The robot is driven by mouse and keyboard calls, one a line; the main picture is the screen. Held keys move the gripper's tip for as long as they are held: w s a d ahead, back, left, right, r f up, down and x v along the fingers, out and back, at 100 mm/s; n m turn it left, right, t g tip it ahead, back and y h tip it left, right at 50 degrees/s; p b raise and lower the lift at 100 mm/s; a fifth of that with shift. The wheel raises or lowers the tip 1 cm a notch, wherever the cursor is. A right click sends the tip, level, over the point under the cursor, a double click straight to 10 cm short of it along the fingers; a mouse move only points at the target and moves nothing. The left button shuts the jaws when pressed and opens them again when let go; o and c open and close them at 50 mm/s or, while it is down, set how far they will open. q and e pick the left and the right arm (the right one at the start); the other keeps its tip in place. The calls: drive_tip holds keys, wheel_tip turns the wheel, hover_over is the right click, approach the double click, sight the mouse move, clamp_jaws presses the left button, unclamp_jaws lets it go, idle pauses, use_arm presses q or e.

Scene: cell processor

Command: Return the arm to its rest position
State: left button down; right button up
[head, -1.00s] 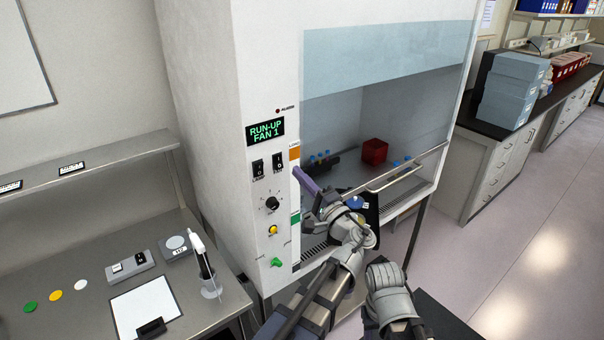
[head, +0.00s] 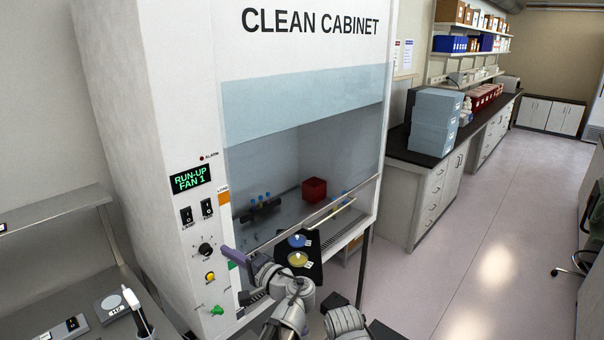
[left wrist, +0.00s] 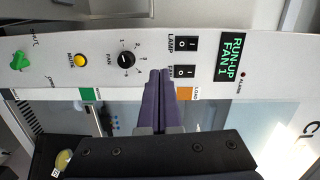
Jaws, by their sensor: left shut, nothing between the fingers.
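My left gripper (head: 229,251) has purple fingers pressed together with nothing between them. In the head view it is in front of the cabinet's control panel, beside the green label. In the left wrist view the closed fingers (left wrist: 160,78) point toward the panel, between the fan knob (left wrist: 126,60) and the rocker switches (left wrist: 185,70). Whether the tips touch the panel cannot be told. My left arm (head: 285,300) comes up from the bottom of the head view. A grey part of my other arm shows beside it, but the right gripper is not visible.
The clean cabinet (head: 150,130) stands close ahead, its display (head: 190,179) reading RUN-UP FAN 1. A dark tray (head: 312,270) with blue and yellow round items sits by its front. A red box (head: 314,188) is inside. Open floor (head: 450,250) lies to the right.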

use_arm(q)
drive_tip(key=s+a+f+n+g+h, duration=0.1)
drive_tip(key=s+f+n+g+h, duration=0.2)
drive_tip(key=f, duration=0.6)
drive_tip(key=s+f+n+g+h, duration=0.1)
drive_tip(key=s+f+g+h, duration=0.4)
drive_tip(key=f, duration=0.4)
drive_tip(key=s+d+f+m+h+b, duration=0.1)
drive_tip(key=s+d+f+h+b, duration=0.1)
drive_tip(key=d+f, duration=0.4)
drive_tip(key=s+d+f+g+h+b, duration=0.1)
drive_tip(key=s+d+f+h+b, duration=0.1)
drive_tip(key=s+d+f+b, duration=0.3)
drive_tip(key=s+d+f+m+h+b, duration=0.1)
drive_tip(key=s+d+f+h+b, duration=0.1)
drive_tip(key=d+f+b, duration=0.4)
drive_tip(key=shift+s+d+f+m+b, duration=0.3)
drive_tip(key=shift+s+d+f+b, duration=0.15)
drive_tip(key=shift+s+d, duration=0.45)
drive_tip(key=shift+w+d, duration=0.1)
drive_tip(key=shift+w, duration=0.05)
